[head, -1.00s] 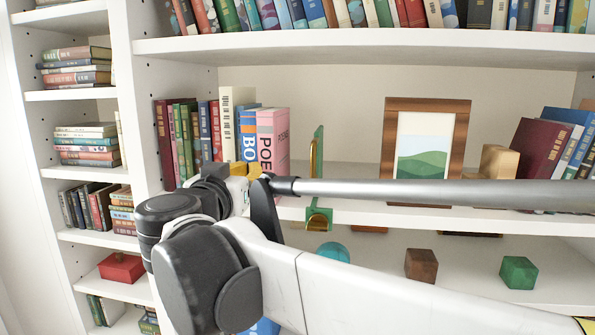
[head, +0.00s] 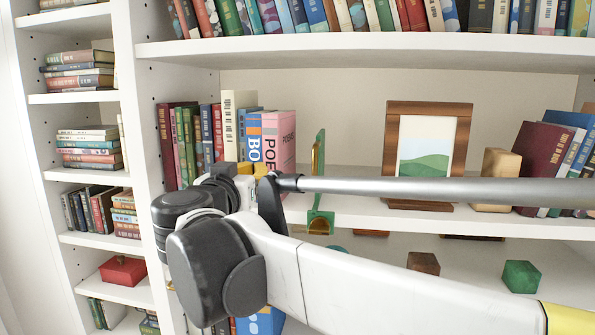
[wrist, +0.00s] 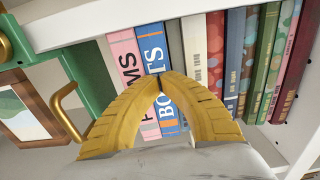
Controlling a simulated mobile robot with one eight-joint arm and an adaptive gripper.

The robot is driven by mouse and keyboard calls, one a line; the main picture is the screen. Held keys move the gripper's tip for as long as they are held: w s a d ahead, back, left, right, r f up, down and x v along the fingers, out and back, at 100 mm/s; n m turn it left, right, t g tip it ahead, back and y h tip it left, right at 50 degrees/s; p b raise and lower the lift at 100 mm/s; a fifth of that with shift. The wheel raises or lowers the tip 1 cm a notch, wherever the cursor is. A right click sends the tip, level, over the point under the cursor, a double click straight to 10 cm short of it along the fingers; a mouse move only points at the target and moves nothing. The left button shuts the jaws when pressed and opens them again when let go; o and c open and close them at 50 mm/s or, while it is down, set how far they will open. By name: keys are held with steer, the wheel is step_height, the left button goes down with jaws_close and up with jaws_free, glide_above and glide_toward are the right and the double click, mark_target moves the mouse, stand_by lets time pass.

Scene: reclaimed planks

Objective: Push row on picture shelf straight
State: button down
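A row of upright books stands on the middle shelf (head: 350,213) in the head view. It runs from dark red and green books (head: 166,145) at the left, past a tall cream book (head: 231,125), to a blue book (head: 254,130) and a pink book (head: 281,135) at the right. The blue and pink books appear to stand farther forward than their neighbours. My gripper (head: 256,170) is in front of these two. In the wrist view its yellow fingers (wrist: 160,79) meet at the tips, over the blue book (wrist: 150,45). Contact cannot be told.
A green bookend (head: 318,180) with a gold handle stands right of the pink book, with a gap between. Farther right are a wood-framed picture (head: 393,150), a tan block (head: 497,178) and leaning books (head: 541,150). The shelf above limits height. Blocks (head: 521,276) lie on the shelf below.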

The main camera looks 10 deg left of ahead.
steer(key=shift+s, duration=0.15)
steer(key=s, duration=0.3)
steer(key=shift+s+a, duration=0.15)
steer(key=shift+s, duration=0.15)
